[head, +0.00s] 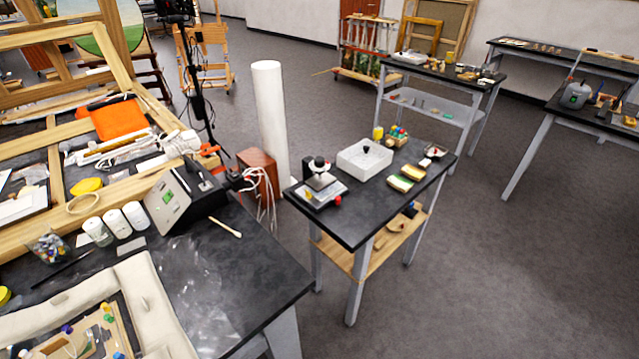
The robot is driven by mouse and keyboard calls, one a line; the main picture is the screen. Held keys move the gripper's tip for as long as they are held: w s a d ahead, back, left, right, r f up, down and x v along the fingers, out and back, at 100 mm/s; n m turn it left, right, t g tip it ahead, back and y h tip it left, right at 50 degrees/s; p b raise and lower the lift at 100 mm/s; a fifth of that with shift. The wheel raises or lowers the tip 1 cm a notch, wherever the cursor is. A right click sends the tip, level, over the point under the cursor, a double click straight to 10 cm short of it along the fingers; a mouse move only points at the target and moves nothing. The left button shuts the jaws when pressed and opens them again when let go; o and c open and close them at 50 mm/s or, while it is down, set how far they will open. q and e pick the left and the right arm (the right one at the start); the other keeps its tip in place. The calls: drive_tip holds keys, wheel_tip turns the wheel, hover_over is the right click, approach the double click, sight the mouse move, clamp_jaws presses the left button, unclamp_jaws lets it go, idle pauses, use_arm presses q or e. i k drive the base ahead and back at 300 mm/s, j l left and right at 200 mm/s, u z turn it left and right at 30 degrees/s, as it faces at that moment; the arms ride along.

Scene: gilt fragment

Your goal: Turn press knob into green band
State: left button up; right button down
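A small press-like device (322,188) stands at the left end of the black-topped table in the middle. It has a pale plate, a dark upright part with a rounded dark knob (319,162) on top, and a small red knob (337,201) at its front corner. I cannot tell which of these is the press knob. A green band on the device is too small to make out. A dark box with a slanted pale face (168,200) on the left bench shows a small green patch. Neither of my grippers is in view.
The middle table (375,215) also holds a white tray (364,158), sponge-like blocks (406,178) and a yellow cup (378,133). A red-brown box (257,172) with white cables and a tall white cylinder (270,120) stand between the tables. Grey floor (500,270) is clear at right.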

sight(320, 162)
drive_tip(key=l+u, duration=0.1)
drive_tip(key=u, duration=1.2)
drive_tip(key=l+u, duration=0.35)
drive_tip(key=l, duration=0.15)
drive_tip(key=k+l+u, duration=0.15)
drive_tip(key=l+u, duration=0.2)
drive_tip(key=l, duration=0.15)
drive_tip(key=k+l+u, duration=0.2)
drive_tip(key=l+u, duration=0.15)
drive_tip(key=k+l+u, duration=0.2)
drive_tip(key=l+u, duration=0.15)
drive_tip(key=l, duration=0.15)
drive_tip(key=k+l+u, duration=0.55)
drive_tip(key=u, duration=0.15)
drive_tip(key=l, duration=0.1)
